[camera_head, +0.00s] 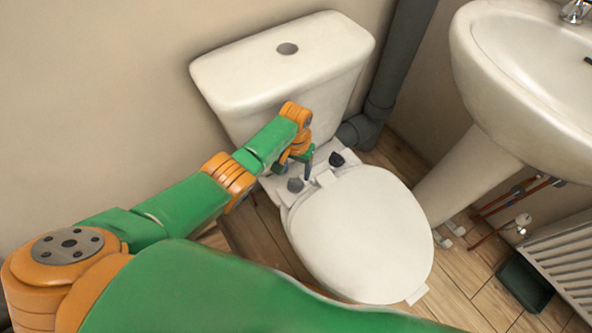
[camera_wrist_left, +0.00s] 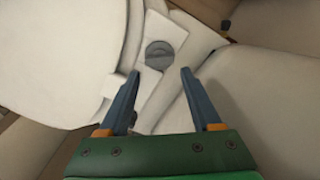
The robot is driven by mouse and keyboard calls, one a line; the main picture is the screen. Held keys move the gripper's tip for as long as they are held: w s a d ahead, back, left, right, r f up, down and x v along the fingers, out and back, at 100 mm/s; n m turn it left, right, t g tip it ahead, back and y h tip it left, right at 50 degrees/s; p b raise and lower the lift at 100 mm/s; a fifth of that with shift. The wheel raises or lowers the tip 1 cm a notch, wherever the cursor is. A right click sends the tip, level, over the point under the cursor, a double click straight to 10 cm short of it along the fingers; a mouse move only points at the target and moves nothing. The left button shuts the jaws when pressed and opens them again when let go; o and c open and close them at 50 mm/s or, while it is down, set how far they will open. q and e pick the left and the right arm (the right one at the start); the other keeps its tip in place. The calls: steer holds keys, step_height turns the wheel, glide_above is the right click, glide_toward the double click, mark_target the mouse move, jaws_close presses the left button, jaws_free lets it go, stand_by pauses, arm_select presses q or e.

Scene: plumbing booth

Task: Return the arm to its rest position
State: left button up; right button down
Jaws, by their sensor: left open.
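My left arm, green and orange, reaches in from the left in the head view. Its gripper (camera_head: 308,163) is over the back of the toilet, by the hinge of the closed white lid (camera_head: 362,235). In the left wrist view the two dark blue fingers of the left gripper (camera_wrist_left: 154,76) stand wide apart with nothing between them. A round grey cap (camera_wrist_left: 160,55) lies beyond the fingertips on the white hinge strip. My right gripper is not in view.
The white cistern (camera_head: 280,65) stands close behind the left gripper. A grey waste pipe (camera_head: 392,75) runs down beside it. The washbasin (camera_head: 520,75) and its pedestal are at the right, with copper pipes, a radiator (camera_head: 565,255) and a dark green box (camera_head: 525,283) below.

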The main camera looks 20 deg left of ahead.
arm_select(q)
step_height(320, 180, up, 3)
steer(key=shift+f+p, duration=0.2)
steer(key=shift+p, duration=0.15)
steer(key=shift+f, duration=0.1)
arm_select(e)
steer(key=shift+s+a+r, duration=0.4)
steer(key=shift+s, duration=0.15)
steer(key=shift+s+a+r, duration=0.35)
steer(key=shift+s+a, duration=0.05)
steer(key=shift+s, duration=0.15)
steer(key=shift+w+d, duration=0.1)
